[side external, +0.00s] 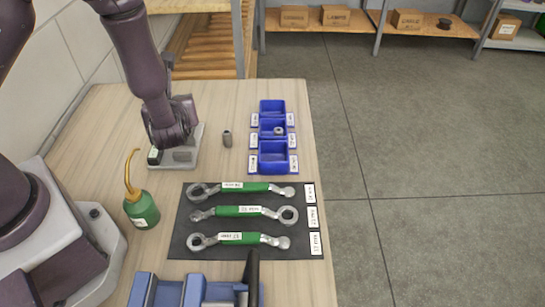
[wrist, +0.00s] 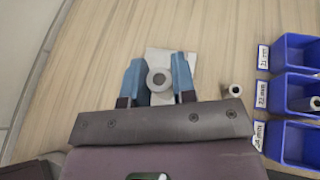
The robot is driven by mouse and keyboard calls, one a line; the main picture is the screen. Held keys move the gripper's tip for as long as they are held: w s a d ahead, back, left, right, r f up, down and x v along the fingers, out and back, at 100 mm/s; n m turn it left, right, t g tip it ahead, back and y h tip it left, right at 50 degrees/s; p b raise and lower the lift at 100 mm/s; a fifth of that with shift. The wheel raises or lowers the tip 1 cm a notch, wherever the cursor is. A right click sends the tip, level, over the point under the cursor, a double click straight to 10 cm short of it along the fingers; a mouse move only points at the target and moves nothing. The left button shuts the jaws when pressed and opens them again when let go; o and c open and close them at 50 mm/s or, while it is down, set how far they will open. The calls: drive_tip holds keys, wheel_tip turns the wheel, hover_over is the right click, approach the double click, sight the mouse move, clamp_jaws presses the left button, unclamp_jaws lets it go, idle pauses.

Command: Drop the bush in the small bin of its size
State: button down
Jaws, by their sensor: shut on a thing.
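My gripper (wrist: 158,82) is shut on a grey bush (wrist: 158,74), a ring with a dark hole, between its blue fingertips. In the side view my gripper (side external: 172,143) is low over a grey block (side external: 183,157) on the table, and the held bush is hidden there. The pale top of the block (wrist: 170,60) shows behind the bush in the wrist view; contact cannot be told. Three small blue bins (side external: 259,147) stand in a joined row to the right, with white size labels (wrist: 262,95). The middle bin holds a grey bush (side external: 279,131).
Another grey bush (side external: 227,139) stands upright between the block and the bins. A dark mat (side external: 180,235) with three green-handled spanners (side external: 245,211) lies in front. A green oil can (side external: 142,209) stands left, and a blue vise (side external: 185,290) at the near edge.

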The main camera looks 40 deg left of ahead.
drive_tip(key=w+d+f+m+t+h, duration=0.1)
drive_tip(key=w+d+m+t+h, duration=0.25)
drive_tip(key=w+d, duration=0.4)
drive_tip(key=w+d+f+m+t+h, duration=0.1)
drive_tip(key=w+d+m+t+h, duration=0.3)
drive_tip(key=d, duration=0.7)
drive_tip(key=shift+m+g, duration=0.35)
drive_tip(key=shift+m, duration=0.4)
drive_tip(key=shift+w+f, duration=0.2)
drive_tip(key=shift+f, duration=0.75)
drive_tip(key=shift+w+f, duration=0.25)
drive_tip(key=shift+f, duration=0.75)
drive_tip(key=shift+w+f, duration=0.2)
drive_tip(key=shift+f, duration=0.75)
drive_tip(key=c, duration=0.8)
unclamp_jaws()
drive_tip(key=shift+c, duration=0.2)
drive_tip(key=v, duration=1.3)
